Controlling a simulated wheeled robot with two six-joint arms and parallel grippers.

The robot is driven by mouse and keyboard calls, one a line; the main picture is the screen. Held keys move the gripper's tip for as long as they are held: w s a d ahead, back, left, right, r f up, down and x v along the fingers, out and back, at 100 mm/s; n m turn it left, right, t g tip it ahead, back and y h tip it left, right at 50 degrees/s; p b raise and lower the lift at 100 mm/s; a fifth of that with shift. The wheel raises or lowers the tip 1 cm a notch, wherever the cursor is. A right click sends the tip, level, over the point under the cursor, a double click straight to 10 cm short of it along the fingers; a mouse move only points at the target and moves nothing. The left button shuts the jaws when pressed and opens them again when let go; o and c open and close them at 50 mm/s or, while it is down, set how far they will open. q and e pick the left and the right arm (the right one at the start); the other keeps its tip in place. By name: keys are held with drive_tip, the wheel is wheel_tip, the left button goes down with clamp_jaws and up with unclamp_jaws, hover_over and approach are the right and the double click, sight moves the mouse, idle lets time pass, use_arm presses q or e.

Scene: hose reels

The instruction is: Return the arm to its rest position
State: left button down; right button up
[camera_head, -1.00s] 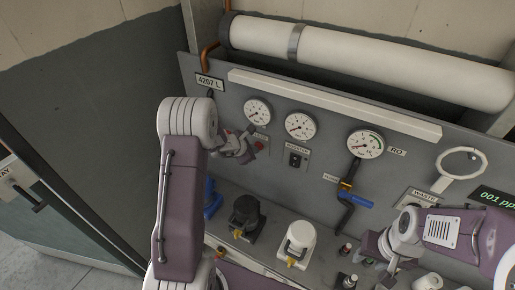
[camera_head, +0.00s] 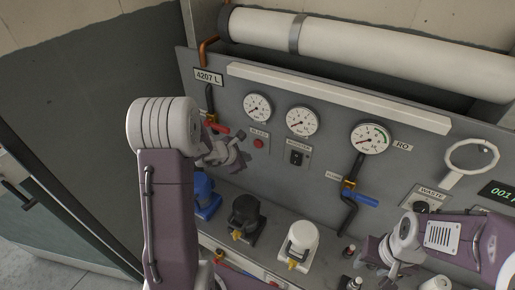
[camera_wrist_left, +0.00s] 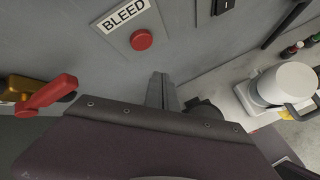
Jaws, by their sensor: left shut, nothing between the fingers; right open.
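My left gripper (camera_head: 238,152) is shut and empty in front of the grey panel, below the red bleed button (camera_head: 258,143). In the left wrist view its closed fingers (camera_wrist_left: 160,92) point at the panel just below the button (camera_wrist_left: 141,39); a gap to the panel is hard to judge. My left arm (camera_head: 165,190) is raised and bent, hiding part of the panel's left side. My right gripper (camera_head: 372,255) is open at the lower right, above the shelf; its fingertips are hard to make out.
A red-handled valve (camera_head: 215,126) is left of the button, close to my left gripper. Blue (camera_head: 204,196), black (camera_head: 246,217) and white (camera_head: 299,240) housings stand on the shelf below. A blue-handled valve (camera_head: 360,197) is on the panel further right. The left side is open.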

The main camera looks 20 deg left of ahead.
use_arm(q)
drive_tip(key=shift+s, duration=0.35)
drive_tip(key=s+d+m+h+b, duration=0.2)
drive_tip(key=d+m+b, duration=0.3)
drive_tip(key=d, duration=0.5)
drive_tip(key=s+d+f+m+g+b, duration=0.2)
drive_tip(key=s+d+f+m+g, duration=0.25)
drive_tip(key=s+m, duration=0.35)
drive_tip(key=s+a+f+m+g+y, duration=0.1)
drive_tip(key=s+a+f+m+y, duration=0.1)
drive_tip(key=s+m, duration=0.4)
drive_tip(key=s+a+f+m+g+y, duration=0.2)
drive_tip(key=s+a+m, duration=0.2)
drive_tip(key=s+m, duration=0.2)
drive_tip(key=shift+s+a+f+m+b, duration=0.2)
drive_tip(key=shift+s+f+m+b, duration=0.05)
drive_tip(key=shift+f+m+b, duration=0.1)
